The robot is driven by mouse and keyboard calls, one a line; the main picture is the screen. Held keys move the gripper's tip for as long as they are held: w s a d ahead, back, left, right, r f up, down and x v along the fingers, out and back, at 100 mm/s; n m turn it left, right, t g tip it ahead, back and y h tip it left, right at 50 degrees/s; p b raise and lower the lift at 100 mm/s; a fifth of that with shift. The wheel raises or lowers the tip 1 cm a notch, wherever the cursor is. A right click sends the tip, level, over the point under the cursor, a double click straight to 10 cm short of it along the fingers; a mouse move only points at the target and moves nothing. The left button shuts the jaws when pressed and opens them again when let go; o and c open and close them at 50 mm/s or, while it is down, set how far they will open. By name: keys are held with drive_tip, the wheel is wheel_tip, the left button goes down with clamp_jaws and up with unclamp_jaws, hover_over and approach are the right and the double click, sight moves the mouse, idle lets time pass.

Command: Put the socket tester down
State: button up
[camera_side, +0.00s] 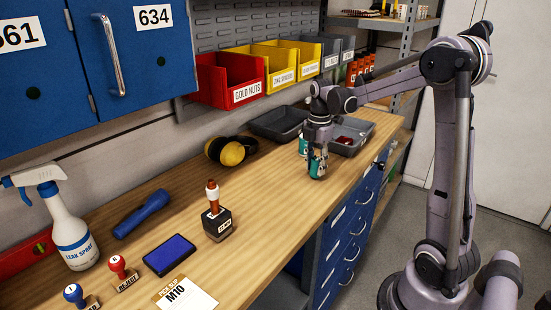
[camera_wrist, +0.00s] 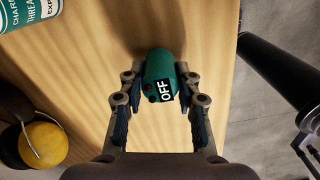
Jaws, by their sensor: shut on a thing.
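The socket tester, a green rounded body with a black OFF label, sits between the fingers of my gripper (camera_wrist: 157,84) in the wrist view (camera_wrist: 158,66). My gripper is shut on it. In the side view my gripper (camera_side: 317,148) points down over the far right part of the wooden bench (camera_side: 270,210), and the teal tester (camera_side: 317,168) shows at its fingertips. It is close to the bench top; I cannot tell whether it touches. The fingers hide part of it.
A teal labelled can (camera_wrist: 28,12) stands close by. Yellow-and-black earmuffs (camera_side: 226,151) lie to the left. Grey trays (camera_side: 279,124) (camera_side: 352,135) sit behind. Bare wood lies in front of my gripper.

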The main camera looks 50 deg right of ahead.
sight(316, 159)
drive_tip(key=shift+f, duration=0.25)
drive_tip(key=o, duration=1.2)
drive_tip(key=shift+f, duration=0.15)
drive_tip(key=shift+c, duration=0.2)
wheel_tip(316, 159, up, 12)
drive_tip(key=shift+a, duration=0.1)
drive_tip(key=s+a+f+m+t, duration=0.2)
drive_tip(key=a+m, duration=0.3)
drive_tip(key=a, duration=0.2)
drive_tip(key=s+a+f+m+t, duration=0.2)
drive_tip(key=a+m, duration=0.3)
drive_tip(key=a, duration=0.3)
drive_tip(key=s+a+f+m+t, duration=0.3)
drive_tip(key=a+m, duration=0.2)
drive_tip(key=a, duration=0.3)
drive_tip(key=shift+s+f, duration=0.1)
drive_tip(key=shift+s, duration=0.2)
